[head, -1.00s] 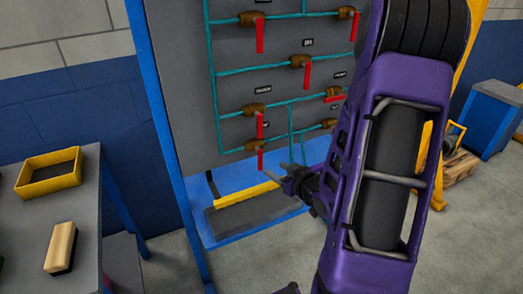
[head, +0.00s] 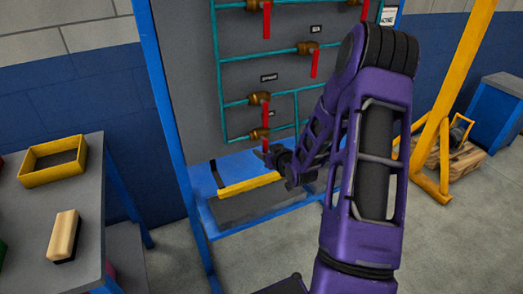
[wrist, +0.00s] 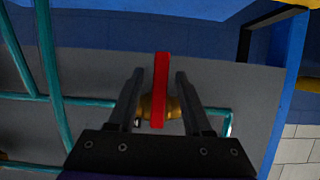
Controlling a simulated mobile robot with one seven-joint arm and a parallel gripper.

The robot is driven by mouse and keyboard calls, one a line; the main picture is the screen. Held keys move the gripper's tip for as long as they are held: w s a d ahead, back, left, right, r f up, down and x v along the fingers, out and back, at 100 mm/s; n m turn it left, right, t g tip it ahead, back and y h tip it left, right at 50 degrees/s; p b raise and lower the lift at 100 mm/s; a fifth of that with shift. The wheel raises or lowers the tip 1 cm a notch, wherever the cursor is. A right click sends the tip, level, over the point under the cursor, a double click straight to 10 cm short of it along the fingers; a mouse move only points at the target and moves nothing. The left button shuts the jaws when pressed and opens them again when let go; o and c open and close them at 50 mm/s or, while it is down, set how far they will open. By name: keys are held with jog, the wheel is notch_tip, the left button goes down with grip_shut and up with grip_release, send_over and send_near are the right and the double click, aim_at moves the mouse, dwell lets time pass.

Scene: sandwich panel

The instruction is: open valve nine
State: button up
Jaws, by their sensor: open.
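A grey panel carries teal pipes with several brass valves that have red lever handles. The lowest left valve (head: 260,134) has its handle hanging down, across its pipe. My gripper (head: 265,153) is at this handle. In the wrist view, the red handle (wrist: 160,75) stands between the two open fingers of my gripper (wrist: 157,75), with a gap on both sides. The brass body of this valve (wrist: 173,108) shows behind it. The label plates are too small to read, so I cannot tell which valve is nine. My arm hides the panel's lower right part.
A second valve (head: 258,98) with a hanging handle sits just above. A blue frame (head: 168,110) with a yellow bar (head: 249,185) surrounds the panel's base. A grey table (head: 88,213) with a yellow tray (head: 54,179) stands left. A yellow post (head: 462,80) stands right.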

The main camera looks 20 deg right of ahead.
jog(key=shift+x, duration=1.3)
grip_shut()
dwell(0.5)
